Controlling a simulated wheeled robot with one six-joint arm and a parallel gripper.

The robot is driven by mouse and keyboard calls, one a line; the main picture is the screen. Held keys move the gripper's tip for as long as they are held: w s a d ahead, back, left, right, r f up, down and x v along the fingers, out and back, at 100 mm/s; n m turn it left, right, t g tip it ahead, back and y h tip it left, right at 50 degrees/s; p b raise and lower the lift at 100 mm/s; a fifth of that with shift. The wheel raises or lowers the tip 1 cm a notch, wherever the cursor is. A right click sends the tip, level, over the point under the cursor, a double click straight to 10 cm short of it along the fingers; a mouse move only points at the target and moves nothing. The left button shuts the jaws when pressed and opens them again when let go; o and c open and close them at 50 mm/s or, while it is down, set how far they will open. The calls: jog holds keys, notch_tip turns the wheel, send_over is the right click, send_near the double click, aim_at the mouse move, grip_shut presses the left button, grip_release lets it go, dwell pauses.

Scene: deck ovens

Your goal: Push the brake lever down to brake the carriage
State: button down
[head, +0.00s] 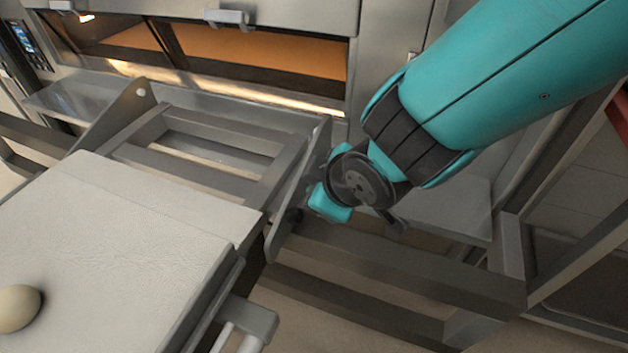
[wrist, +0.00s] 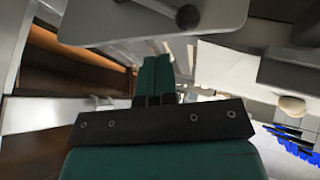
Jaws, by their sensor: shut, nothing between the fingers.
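The brake lever (wrist: 187,17) shows in the wrist view as a short rod with a dark round knob, against a grey side plate at the top. In the head view, a small dark knob (head: 294,215) shows at the lower part of the carriage's right side plate; most of the lever is hidden there. My gripper (wrist: 156,68) is shut and empty, its teal fingers together below the knob in the wrist picture. Whether they touch it, I cannot tell. In the head view my arm's end is beside the side plate, and the fingers are not clearly seen. The carriage (head: 215,178) stands before the oven.
A pale loading board (head: 120,230) with a dough ball (head: 17,308) lies at the left. The lit oven opening (head: 250,55) is behind the carriage. Grey frame rails (head: 420,265) run below my arm to the right. Blue items (wrist: 292,142) show at the wrist view's right.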

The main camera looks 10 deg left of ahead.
jog(key=s+v, duration=0.1)
jog(key=v, duration=0.5)
jog(key=shift+f+p, duration=0.15)
jog(key=shift+p, duration=0.2)
jog(key=shift+s+a, duration=0.1)
jog(key=shift+a, duration=0.05)
jog(key=s+d+r+m+g, duration=0.3)
jog(key=s+d+r+m, duration=0.15)
jog(key=d, duration=0.45)
jog(key=s+d+r+m+g, duration=0.3)
jog(key=s+d+r+m, duration=0.15)
jog(key=d, duration=0.35)
notch_tip(320, 180, up, 19)
jog(key=p, duration=1.9)
jog(key=shift+r+n+h, duration=0.25)
jog(key=shift+n+h, duration=0.05)
jog(key=shift+h, duration=0.1)
